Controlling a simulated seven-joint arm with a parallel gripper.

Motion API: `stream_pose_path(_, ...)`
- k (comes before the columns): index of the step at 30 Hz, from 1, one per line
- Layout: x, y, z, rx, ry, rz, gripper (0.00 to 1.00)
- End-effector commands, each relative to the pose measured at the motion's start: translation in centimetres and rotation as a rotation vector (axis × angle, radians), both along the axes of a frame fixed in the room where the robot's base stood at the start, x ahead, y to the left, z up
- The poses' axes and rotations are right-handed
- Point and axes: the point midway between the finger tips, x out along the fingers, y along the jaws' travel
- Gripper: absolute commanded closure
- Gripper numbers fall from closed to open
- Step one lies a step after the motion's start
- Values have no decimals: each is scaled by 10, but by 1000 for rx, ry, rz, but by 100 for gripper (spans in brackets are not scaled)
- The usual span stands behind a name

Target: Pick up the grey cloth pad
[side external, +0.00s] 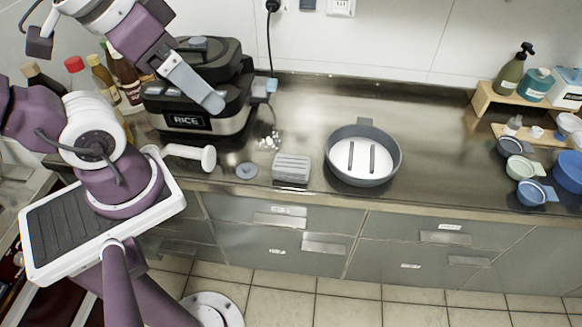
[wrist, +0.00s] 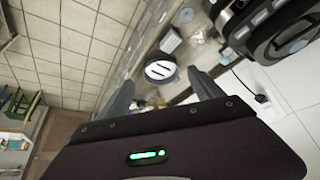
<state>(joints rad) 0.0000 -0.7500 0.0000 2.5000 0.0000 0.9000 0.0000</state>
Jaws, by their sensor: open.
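The grey cloth pad (side external: 292,168) appears as a small ribbed grey block lying flat on the metal counter near its front edge, left of the round grey pan (side external: 333,168). In the wrist view, a small pale grey shape beyond the pan (wrist: 149,81) looks like the pad (wrist: 170,42). My gripper (side external: 124,75) is up at the upper left in the side view, in front of the rice cooker, well above and left of the pad. Its fingers are wide apart with nothing between them. The fingers also show in the wrist view (wrist: 163,82).
The black rice cooker (side external: 235,85) stands left behind the pad, with bottles (side external: 103,78) farther left. A small grey disc (side external: 247,171) lies just left of the pad. Cups (side external: 521,167) and a wooden shelf (side external: 484,100) stand at the right.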

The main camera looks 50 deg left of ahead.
Motion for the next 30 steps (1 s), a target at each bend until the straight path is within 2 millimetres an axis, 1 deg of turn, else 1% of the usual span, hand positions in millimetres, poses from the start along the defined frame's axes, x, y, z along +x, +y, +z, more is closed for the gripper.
stream_pose_path(6, 0, 0, 0, 0, 0, 0, 24)
stream_pose_path(7, 0, 0, 0, 0, 0, 0, 20)
stream_pose_path(10, 0, 0, 0, 0, 0, 0, 0)
stream_pose_path(16, 0, 0, 0, 0, 0, 0, 0)
stream_pose_path(18, 6, 1, -1, 0, 12, 16, 0)
stream_pose_path(20, 20, 5, -3, 1, 41, 55, 0)
stream_pose_path(23, 65, 15, -18, -4, 119, 169, 0)
stream_pose_path(24, 86, 20, -29, -8, 152, 222, 0)
stream_pose_path(26, 117, 27, -52, -18, 198, 296, 0)
stream_pose_path(27, 136, 31, -70, -27, 227, 342, 0)
stream_pose_path(29, 161, 37, -103, -44, 273, 411, 0)
stream_pose_path(30, 175, 39, -128, -59, 303, 455, 0)
